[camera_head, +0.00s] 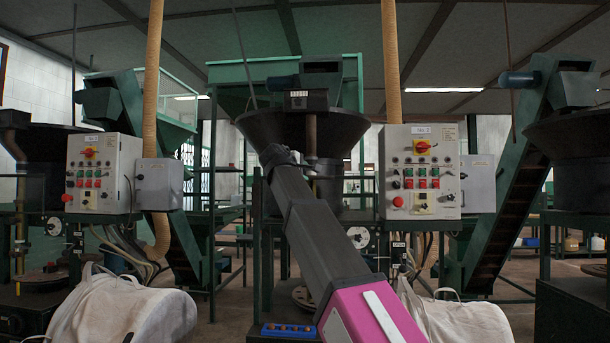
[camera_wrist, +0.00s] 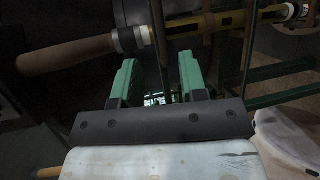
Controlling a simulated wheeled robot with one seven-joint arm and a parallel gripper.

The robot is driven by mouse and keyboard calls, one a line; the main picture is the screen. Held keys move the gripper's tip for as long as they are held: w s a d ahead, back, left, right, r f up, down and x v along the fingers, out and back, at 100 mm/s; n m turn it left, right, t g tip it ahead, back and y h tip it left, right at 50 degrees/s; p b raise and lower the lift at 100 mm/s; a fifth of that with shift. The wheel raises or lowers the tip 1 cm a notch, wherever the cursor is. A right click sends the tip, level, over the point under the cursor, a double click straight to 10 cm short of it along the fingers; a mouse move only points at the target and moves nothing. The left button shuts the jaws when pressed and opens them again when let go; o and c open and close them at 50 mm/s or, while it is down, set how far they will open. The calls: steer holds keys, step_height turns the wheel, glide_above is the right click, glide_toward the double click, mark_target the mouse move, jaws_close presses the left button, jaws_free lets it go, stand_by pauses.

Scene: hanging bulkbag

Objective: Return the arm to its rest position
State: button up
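My arm (camera_head: 318,245) rises from the lower middle of the head view, magenta near the bottom and dark grey above. It leans up and to the left, and its far end is in front of the dark hopper of the middle machine. My gripper's fingers cannot be made out in the head view. In the wrist view my gripper (camera_wrist: 158,78) shows two green fingers standing well apart, with nothing held between them. A brown wooden handle (camera_wrist: 68,55) with a pale metal collar lies beyond and to the left of the fingers.
The middle hopper (camera_head: 300,127) and two control boxes, left (camera_head: 103,172) and right (camera_head: 420,170), stand around my arm. White bags lie at lower left (camera_head: 125,312) and lower right (camera_head: 465,318). A blue tray (camera_head: 289,330) is low in the middle. A yellowish bar (camera_wrist: 225,20) crosses the wrist view.

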stand_by(0.4)
steer(key=d+f+m+g+y, duration=0.15)
steer(key=d+f, duration=0.35)
steer(key=f, duration=1.1)
steer(key=d+f+m+g, duration=0.25)
steer(key=d+f, duration=0.25)
steer(key=f, duration=1)
steer(key=d+f+m+g+y, duration=0.1)
steer(key=d+f+g, duration=0.3)
steer(key=f, duration=1.2)
steer(key=s+d+f+m+g+y, duration=0.1)
steer(key=s+d+f+m+g, duration=0.1)
steer(key=s+f, duration=0.6)
steer(key=s+d+f+m+g+y, duration=0.2)
steer(key=s+d+f+m, duration=0.2)
steer(key=f, duration=1)
steer(key=s+d+f+m+g+y, duration=0.1)
steer(key=s+d+f+m+g, duration=0.1)
steer(key=s+d+f, duration=0.5)
steer(key=s+f+m, duration=0.1)
steer(key=s+f, duration=0.4)
steer(key=shift+s+d+g, duration=0.25)
steer(key=shift+s+g, duration=0.05)
